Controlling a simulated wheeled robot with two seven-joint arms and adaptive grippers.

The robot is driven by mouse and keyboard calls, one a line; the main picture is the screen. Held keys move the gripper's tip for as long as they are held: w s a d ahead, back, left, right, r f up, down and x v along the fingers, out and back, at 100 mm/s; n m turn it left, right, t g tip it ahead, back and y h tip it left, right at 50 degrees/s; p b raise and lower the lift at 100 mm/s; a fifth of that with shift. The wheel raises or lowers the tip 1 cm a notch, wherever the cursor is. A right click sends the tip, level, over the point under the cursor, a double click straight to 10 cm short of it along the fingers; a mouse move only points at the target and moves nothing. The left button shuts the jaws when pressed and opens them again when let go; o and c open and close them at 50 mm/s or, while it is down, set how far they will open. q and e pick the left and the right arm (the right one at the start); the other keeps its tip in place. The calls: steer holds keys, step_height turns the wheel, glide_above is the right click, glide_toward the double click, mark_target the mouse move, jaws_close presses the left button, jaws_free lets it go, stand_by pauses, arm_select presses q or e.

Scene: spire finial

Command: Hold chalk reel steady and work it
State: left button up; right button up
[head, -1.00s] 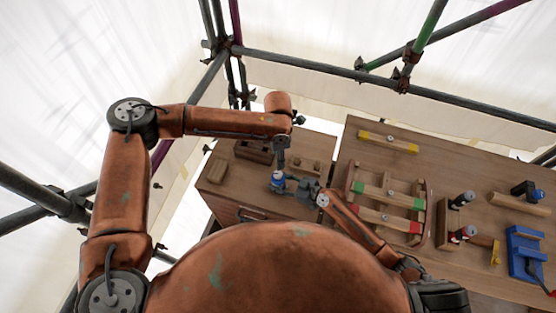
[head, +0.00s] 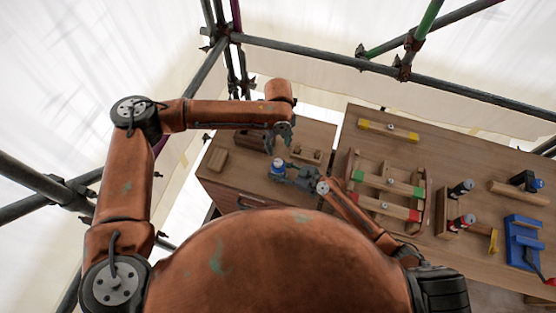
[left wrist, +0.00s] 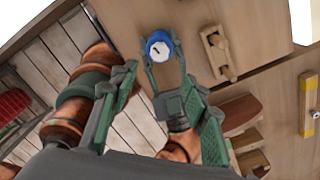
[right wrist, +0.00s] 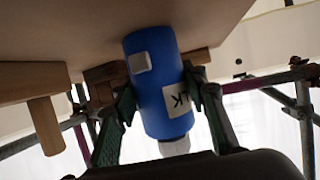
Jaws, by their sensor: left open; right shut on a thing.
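The chalk reel is a blue cylinder with a white cap, standing on the wooden cabinet top in the head view (head: 278,166). Its round top with a dark mark shows in the left wrist view (left wrist: 158,46). In the right wrist view, the blue body (right wrist: 157,85) bears a white label and a pale square. My right gripper (head: 286,171) is shut on the reel from the side, one finger on each side of it (right wrist: 162,100). My left gripper (head: 283,134) is open and empty, apart from the reel and beyond it in the head view; its spread fingers show (left wrist: 160,78).
A wooden block (head: 217,159) and a wooden piece with pegs (head: 305,154) lie on the cabinet. Scaffold poles surround the area.

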mark_target(278, 162)
arm_select(q)
step_height(278, 162, down, 12)
steer(key=n, duration=1.4)
steer(key=shift+a, duration=0.1)
steer(key=shift+c, duration=0.5)
